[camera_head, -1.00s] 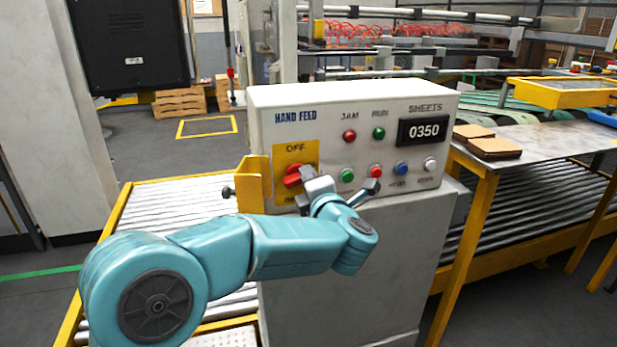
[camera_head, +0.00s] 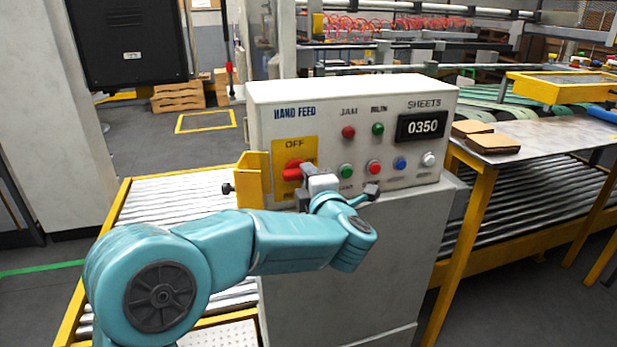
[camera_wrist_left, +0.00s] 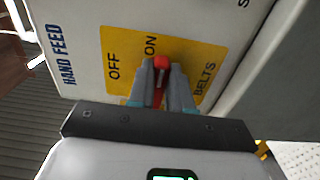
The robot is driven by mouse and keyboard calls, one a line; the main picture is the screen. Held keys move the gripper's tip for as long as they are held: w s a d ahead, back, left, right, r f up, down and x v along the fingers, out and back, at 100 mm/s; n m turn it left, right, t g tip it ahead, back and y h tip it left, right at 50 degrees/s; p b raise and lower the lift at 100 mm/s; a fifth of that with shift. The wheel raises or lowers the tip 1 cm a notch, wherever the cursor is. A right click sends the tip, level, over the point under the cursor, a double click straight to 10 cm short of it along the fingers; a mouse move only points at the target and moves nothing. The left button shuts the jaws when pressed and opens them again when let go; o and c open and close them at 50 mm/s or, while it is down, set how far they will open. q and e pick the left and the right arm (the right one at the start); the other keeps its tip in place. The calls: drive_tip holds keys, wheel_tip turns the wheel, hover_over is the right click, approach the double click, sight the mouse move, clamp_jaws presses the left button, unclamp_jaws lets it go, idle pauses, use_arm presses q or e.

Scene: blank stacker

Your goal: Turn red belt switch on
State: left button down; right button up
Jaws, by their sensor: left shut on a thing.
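The red belt switch (camera_head: 293,171) sits on a yellow plate (camera_head: 309,150) at the left of the white control box's front. OFF is printed at the plate's top. My left gripper (camera_head: 306,180) comes in from the right of the switch and covers part of the plate. In the left wrist view, the gripper (camera_wrist_left: 162,80) is shut on the red switch (camera_wrist_left: 162,62), one finger on each side. There the switch handle lies toward the word ON, with OFF to its left and BELTS to its right. My right gripper is out of view.
The white control box (camera_head: 350,95) also carries a red jam light (camera_head: 348,132), a green run light (camera_head: 378,128), several push buttons and a display (camera_head: 422,127) reading 0350. A yellow bracket (camera_head: 252,180) stands left of the plate, close to the switch.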

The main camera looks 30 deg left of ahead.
use_arm(q)
drive_tip(key=c, duration=1)
unclamp_jaws()
drive_tip(key=shift+d, duration=0.1)
drive_tip(key=shift+c, duration=0.2)
drive_tip(key=b+v, duration=0.2)
drive_tip(key=v, duration=1.4)
drive_tip(key=shift+s, duration=0.15)
drive_tip(key=shift+d, duration=0.1)
